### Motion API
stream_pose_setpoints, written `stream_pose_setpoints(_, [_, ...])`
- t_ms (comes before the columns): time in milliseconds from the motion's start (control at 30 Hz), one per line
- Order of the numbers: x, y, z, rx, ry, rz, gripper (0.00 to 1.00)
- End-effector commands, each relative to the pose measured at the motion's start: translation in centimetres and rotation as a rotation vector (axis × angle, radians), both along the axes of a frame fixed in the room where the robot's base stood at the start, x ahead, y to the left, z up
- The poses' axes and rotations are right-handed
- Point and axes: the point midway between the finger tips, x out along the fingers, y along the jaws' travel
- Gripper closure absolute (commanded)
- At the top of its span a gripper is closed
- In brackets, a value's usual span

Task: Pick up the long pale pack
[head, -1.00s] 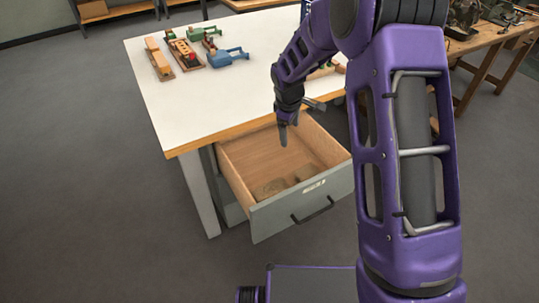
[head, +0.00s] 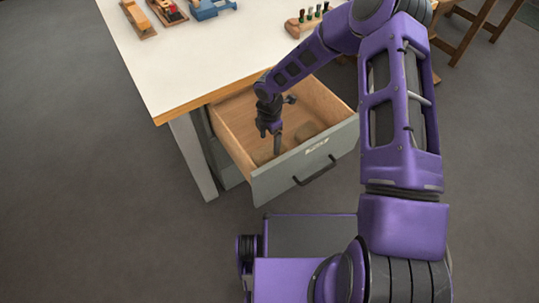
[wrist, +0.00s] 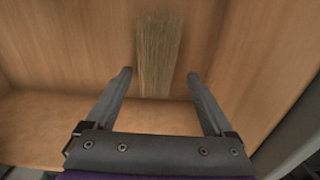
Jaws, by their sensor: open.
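A long pale pack of straw-coloured bristles (wrist: 159,45) lies on the wooden drawer floor in the wrist view. It runs lengthwise up the picture, its near end between my fingertips. My gripper (wrist: 160,74) is open, with one finger on each side of the pack and a gap to both. In the head view my gripper (head: 277,148) points down inside the open drawer (head: 235,133).
The drawer's grey front (head: 300,172) with its dark handle (head: 316,172) and the wooden side walls stand close around my gripper. The white table top (head: 200,55) overhangs the back of the drawer. A wooden holder with several dark pegs (head: 308,20) stands on the table.

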Motion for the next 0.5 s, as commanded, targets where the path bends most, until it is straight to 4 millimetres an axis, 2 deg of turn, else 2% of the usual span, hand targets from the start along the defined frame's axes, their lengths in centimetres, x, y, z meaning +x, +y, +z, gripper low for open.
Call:
stream_pose_setpoints(33, [0.0,0.0,-1.0,0.001,0.001,-0.001,0.12])
stream_pose_setpoints(100, [0.0,0.0,-1.7,0.001,0.000,-0.001,0.12])
stream_pose_setpoints(267, [0.1,0.0,-2.6,0.001,-0.001,-0.002,0.12])
stream_pose_setpoints(500, [0.4,0.1,-6.0,0.001,0.001,-0.003,0.12])
